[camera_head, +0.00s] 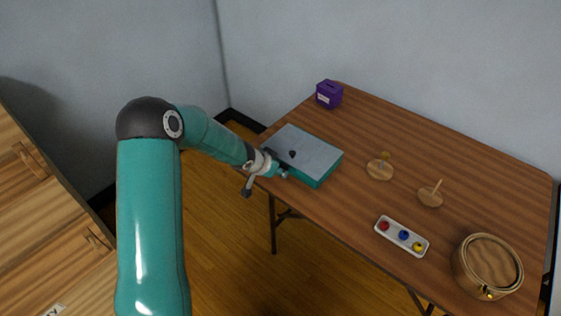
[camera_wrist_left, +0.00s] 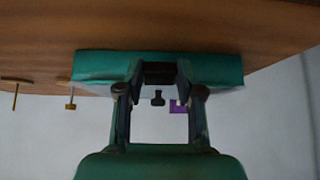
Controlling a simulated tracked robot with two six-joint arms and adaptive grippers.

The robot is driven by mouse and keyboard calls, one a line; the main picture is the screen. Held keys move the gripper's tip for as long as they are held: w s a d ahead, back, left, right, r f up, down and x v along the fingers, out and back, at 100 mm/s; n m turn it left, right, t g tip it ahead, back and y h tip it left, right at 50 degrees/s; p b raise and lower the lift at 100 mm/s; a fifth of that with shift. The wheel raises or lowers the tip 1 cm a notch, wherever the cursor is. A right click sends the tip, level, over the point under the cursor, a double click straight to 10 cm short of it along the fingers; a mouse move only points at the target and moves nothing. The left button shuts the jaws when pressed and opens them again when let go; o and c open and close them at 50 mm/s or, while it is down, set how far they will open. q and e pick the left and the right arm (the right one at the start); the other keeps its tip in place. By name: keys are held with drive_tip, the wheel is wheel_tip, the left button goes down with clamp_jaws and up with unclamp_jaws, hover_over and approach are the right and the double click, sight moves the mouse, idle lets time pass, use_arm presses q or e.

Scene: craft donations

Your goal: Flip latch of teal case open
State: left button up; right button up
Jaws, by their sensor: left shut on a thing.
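The teal case (camera_head: 318,172) has a grey lid (camera_head: 310,145) with a small dark knob, and lies closed near the table's left edge. In the left wrist view, which looks inverted, its teal front wall (camera_wrist_left: 103,66) fills the space beyond the fingers. The dark latch (camera_wrist_left: 159,74) is at the middle of that wall. My left gripper (camera_head: 279,168) is at the case's front side; in the wrist view its fingers (camera_wrist_left: 159,82) stand on either side of the latch and are shut on it. The gripper hides the latch in the head view. My right gripper is not in view.
A purple box (camera_head: 329,95) stands behind the case. To the right are two wooden peg stands (camera_head: 380,171) (camera_head: 430,197), a white tray (camera_head: 381,231) with coloured pieces, and a round wooden box (camera_head: 487,264). The table's back middle is clear.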

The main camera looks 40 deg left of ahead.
use_arm(q)
drive_tip(key=g+p, duration=0.1)
drive_tip(key=p, duration=0.1)
drive_tip(key=r+g+p, duration=0.1)
drive_tip(key=g+p, duration=0.1)
drive_tip(key=shift+w+d+p, duration=0.1)
drive_tip(key=shift+d+p, duration=0.05)
drive_tip(key=shift+p, duration=0.15)
drive_tip(key=shift+w+g+p, duration=0.1)
drive_tip(key=shift+g+p, duration=0.25)
drive_tip(key=shift+g, duration=0.85)
drive_tip(key=o, duration=1.2)
drive_tip(key=shift+c, duration=0.2)
drive_tip(key=shift+w+r, duration=0.1)
drive_tip(key=shift+r, duration=0.15)
